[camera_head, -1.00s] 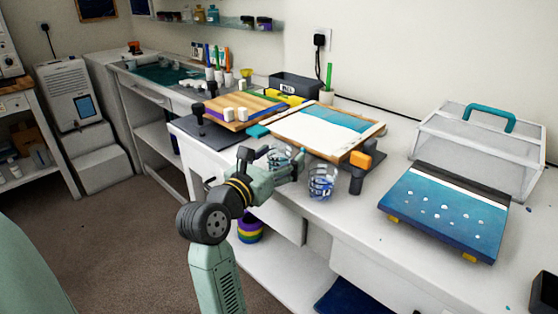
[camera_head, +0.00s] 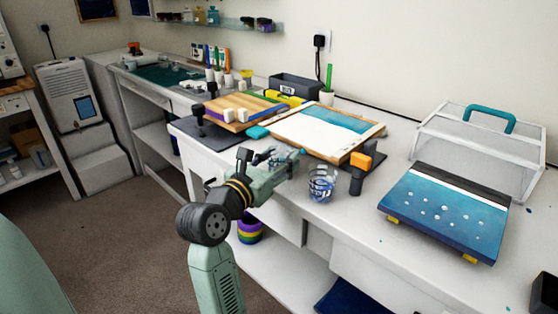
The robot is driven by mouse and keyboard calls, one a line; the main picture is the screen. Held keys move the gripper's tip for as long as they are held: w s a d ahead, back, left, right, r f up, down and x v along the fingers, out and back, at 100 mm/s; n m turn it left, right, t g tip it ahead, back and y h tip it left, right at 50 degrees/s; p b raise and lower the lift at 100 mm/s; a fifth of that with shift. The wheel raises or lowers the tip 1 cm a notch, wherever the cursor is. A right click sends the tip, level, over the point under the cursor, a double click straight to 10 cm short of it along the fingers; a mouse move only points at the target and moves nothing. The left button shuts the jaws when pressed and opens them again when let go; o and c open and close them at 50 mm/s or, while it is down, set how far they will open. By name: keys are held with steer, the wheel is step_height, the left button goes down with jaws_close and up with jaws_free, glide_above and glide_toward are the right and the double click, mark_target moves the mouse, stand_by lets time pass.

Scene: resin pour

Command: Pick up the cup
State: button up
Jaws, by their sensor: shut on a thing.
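My gripper (camera_head: 285,160) is at the front edge of the white workbench, beside the framed panel. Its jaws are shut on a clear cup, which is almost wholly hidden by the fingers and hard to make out. I cannot tell whether that cup is lifted off the bench. A second clear cup (camera_head: 322,183) with blue in it stands upright on the bench, just right of my gripper and apart from it.
The panel with white and blue paint (camera_head: 318,133) lies behind my gripper. A dark clamp with an orange block (camera_head: 360,160) stands right of the second cup. A blue panel (camera_head: 445,212) and a mesh cover (camera_head: 480,150) are further right.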

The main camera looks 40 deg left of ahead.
steer(key=shift+s+r, duration=0.35)
steer(key=shift+r, duration=0.05)
steer(key=s+d+r+b, duration=0.1)
steer(key=s+r+b, duration=0.1)
steer(key=s+r, duration=0.5)
steer(key=s, duration=0.6)
steer(key=shift+d, duration=0.35)
steer(key=shift+s+r, duration=0.1)
steer(key=shift+r, duration=0.05)
step_height(320, 180, up, 5)
steer(key=p, duration=0.4)
steer(key=shift+s, duration=0.1)
